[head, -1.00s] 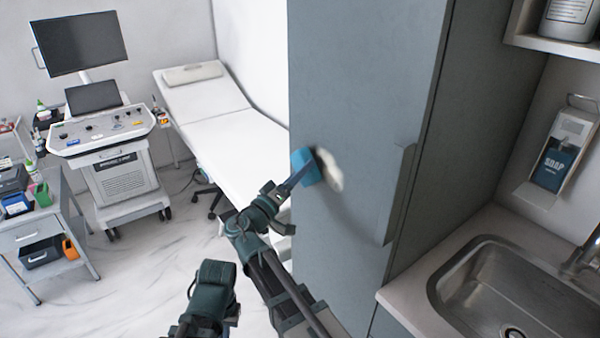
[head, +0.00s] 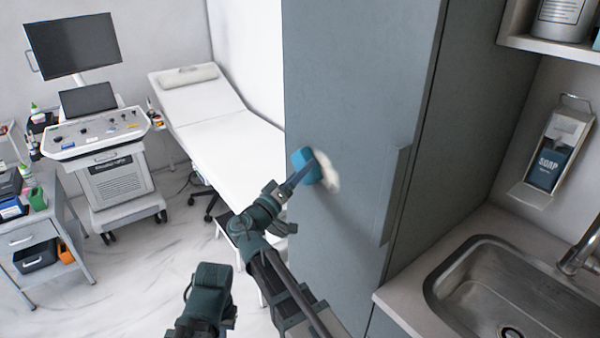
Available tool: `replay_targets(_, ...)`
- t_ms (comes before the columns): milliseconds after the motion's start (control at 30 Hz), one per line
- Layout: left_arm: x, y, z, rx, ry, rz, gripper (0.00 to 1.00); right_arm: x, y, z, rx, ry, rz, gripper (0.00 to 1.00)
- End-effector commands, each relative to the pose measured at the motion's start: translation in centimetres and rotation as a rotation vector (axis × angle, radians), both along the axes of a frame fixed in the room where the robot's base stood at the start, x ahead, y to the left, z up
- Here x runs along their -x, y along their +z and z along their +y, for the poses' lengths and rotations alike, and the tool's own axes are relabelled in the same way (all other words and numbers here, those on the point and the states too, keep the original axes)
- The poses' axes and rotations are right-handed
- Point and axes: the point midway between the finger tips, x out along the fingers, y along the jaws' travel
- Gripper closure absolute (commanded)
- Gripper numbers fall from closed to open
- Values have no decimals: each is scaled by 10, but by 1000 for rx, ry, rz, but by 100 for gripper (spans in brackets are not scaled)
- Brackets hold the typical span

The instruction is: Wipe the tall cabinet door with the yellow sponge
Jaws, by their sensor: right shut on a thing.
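The tall cabinet door (head: 350,75) is a flat blue-grey panel with a vertical handle (head: 393,196) on its right side. My right gripper (head: 297,180) is shut on a sponge-like pad (head: 329,174) with a blue block behind an off-white face; I see no yellow on it. The off-white face is against the door, or very close to it, left of the handle and below mid-height in view. Contact itself is hard to tell. A part of my left arm shows at the bottom, but its gripper does not.
A sink (head: 500,290) in a counter and a soap dispenser (head: 552,155) are right of the cabinet. A white exam couch (head: 215,125) is behind the arm. An equipment cart (head: 115,180) and a small trolley (head: 40,235) stand left, with open floor in front.

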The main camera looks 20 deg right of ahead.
Motion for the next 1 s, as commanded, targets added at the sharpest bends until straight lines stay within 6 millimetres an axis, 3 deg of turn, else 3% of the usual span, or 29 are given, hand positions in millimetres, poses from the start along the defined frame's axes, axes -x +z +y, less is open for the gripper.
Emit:
replay_targets(567, 0, 0, 0, 0, 0, 0, 100, 35, 0, -13, 0, -1, 0, 65)
replay_targets(1000, 0, 0, 0, 0, 0, 0, 100, 46, 0, -18, 0, -1, 0, 65)
